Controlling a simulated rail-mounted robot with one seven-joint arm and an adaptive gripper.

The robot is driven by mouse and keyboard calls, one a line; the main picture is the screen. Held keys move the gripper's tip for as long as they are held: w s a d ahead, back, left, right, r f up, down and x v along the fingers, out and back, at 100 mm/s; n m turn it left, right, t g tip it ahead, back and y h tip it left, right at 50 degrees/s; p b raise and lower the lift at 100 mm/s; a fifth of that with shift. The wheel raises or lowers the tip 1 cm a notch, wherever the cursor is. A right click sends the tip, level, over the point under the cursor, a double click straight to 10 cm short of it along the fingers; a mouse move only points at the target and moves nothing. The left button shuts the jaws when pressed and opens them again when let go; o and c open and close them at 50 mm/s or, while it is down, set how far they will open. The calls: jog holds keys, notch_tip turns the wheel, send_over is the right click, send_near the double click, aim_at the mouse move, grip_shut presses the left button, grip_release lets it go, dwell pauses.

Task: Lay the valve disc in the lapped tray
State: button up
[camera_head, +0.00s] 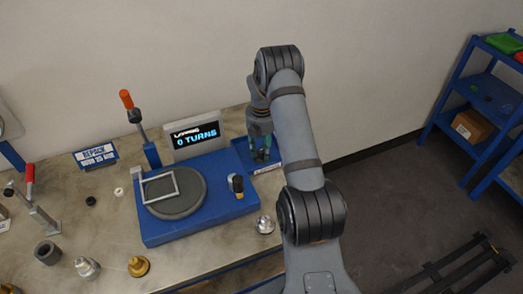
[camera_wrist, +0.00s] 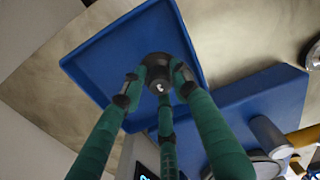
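The blue tray (camera_head: 241,149) is to the right of the display on the bench, with a partly hidden label on its front edge. It also fills the upper middle of the wrist view (camera_wrist: 100,62). My gripper (camera_head: 262,150) points down over the tray, with green fingers. In the wrist view, its fingertips (camera_wrist: 157,82) close around a small dark round piece with a shiny centre, which looks like the valve disc (camera_wrist: 158,66). The disc is over the tray's inside; I cannot tell whether it touches the floor. My arm hides the tray's right side in the head view.
The blue lapping station (camera_head: 155,232) with a round grey plate (camera_head: 178,205) stands left of the tray. Its display (camera_head: 194,134) reads "0 TURNS". A silver part (camera_head: 265,224) and a brass part (camera_head: 139,266) stand at the front. A blue shelf (camera_head: 452,97) is far right.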

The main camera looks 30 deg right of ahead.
aim_at(262, 150)
jog(key=shift+o, duration=1.1)
jog(key=shift+r, duration=0.65)
notch_tip(262, 150, up, 11)
jog(key=b, duration=0.2)
notch_tip(262, 150, down, 12)
jog(key=shift+s+f+p, duration=0.1)
jog(key=shift+f+p, duration=0.15)
jog(key=shift+p, duration=0.85)
jog(key=shift+r+b, duration=0.5)
jog(key=shift+r, duration=1.15)
